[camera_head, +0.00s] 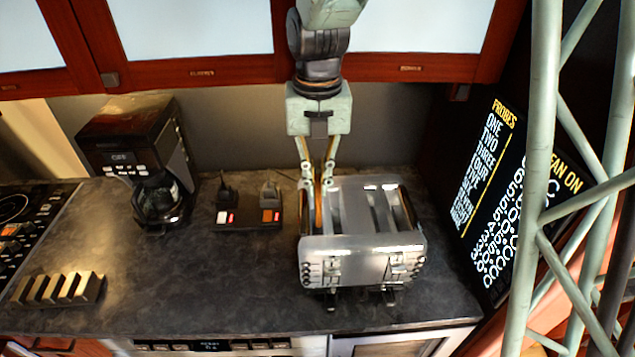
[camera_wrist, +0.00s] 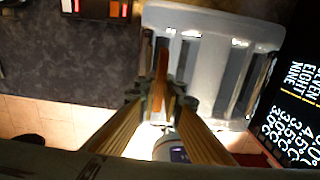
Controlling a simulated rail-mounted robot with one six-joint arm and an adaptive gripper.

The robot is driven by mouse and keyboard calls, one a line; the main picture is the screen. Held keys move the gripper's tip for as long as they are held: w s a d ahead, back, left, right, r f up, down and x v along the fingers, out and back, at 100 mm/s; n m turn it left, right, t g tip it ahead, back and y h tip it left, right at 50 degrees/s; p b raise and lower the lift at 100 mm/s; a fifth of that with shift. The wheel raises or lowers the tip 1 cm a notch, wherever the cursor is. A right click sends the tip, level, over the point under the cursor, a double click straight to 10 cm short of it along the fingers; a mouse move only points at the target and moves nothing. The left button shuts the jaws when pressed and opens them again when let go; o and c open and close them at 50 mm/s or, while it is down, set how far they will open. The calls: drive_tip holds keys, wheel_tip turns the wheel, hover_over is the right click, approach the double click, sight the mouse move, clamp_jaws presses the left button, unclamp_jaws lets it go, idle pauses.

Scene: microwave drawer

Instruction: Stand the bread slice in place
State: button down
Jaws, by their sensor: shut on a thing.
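My gripper (camera_head: 318,182) points down over the left end of the silver toaster (camera_head: 362,262). It is shut on the bread slice (camera_head: 319,208), a thin brown slice held upright. In the wrist view, the bread slice (camera_wrist: 162,75) shows edge-on between the fingertips (camera_wrist: 160,98), over the left slots of the toaster (camera_wrist: 215,22). The slice is roughly in line with the slots. I cannot tell whether its lower edge is inside a slot or above it. The fingers hide part of the slice.
A coffee maker (camera_head: 140,150) stands at the back left, with a small switch box (camera_head: 249,218) between it and the toaster. A low ribbed rack (camera_head: 60,288) lies at the front left. A lettered screen (camera_head: 490,190) stands at the right. The counter's middle (camera_head: 190,285) is clear.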

drive_tip(key=shift+f+b, duration=0.3)
drive_tip(key=shift+f, duration=0.3)
idle(0.4)
drive_tip(key=c, duration=2.7)
unclamp_jaws()
drive_tip(key=shift+r+p, duration=2.95)
drive_tip(key=shift+r, duration=2.05)
